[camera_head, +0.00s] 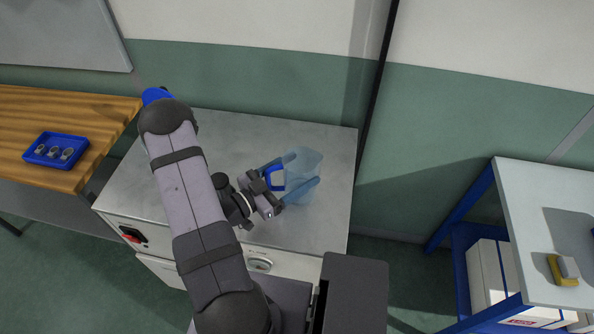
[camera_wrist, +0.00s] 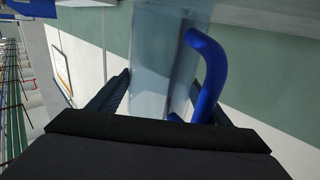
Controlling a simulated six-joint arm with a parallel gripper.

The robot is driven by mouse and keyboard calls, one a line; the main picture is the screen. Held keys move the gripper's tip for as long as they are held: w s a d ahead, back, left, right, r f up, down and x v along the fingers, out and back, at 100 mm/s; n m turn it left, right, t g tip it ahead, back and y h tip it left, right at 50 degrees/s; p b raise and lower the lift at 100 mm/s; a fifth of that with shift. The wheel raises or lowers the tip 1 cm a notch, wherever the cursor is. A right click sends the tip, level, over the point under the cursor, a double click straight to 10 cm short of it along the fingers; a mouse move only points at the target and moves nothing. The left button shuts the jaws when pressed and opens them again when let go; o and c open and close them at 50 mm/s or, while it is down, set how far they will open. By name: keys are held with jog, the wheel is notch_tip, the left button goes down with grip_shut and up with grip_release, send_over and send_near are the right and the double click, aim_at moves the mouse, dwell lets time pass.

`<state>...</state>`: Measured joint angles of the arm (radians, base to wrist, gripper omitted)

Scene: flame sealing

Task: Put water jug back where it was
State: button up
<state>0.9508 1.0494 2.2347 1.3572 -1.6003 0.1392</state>
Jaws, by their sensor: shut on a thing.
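The water jug (camera_head: 301,169) is a clear, bluish vessel with a blue handle. In the head view it is over the right part of the grey metal cabinet top (camera_head: 320,225); I cannot tell whether it touches the top. My gripper (camera_head: 273,190) reaches it from the left and is shut on it at the handle side. In the wrist view the jug (camera_wrist: 160,60) stands between the dark fingers of my gripper (camera_wrist: 165,108), with its blue handle (camera_wrist: 212,75) at the right. The jug's lower part is hidden by the gripper there.
A wooden bench (camera_head: 95,110) at the left carries a blue tray (camera_head: 57,149) with several small round parts. A blue-framed table (camera_head: 530,210) at the right holds a yellow and grey item (camera_head: 563,268). A green and white wall (camera_head: 240,75) stands behind the cabinet.

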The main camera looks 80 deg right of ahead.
jog(key=shift+f, duration=0.2)
jog(key=shift+f, duration=0.15)
jog(key=o, duration=1.6)
jog(key=shift+c, duration=0.2)
jog(key=shift+r, duration=0.3)
jog(key=shift+w+a+f+b, duration=0.15)
jog(key=shift+w+a+b, duration=0.15)
jog(key=shift+w+a, duration=0.1)
jog(key=b+v, duration=0.3)
jog(key=v, duration=0.7)
jog(key=shift+w+a+b, duration=0.25)
jog(key=shift+a+b, duration=0.1)
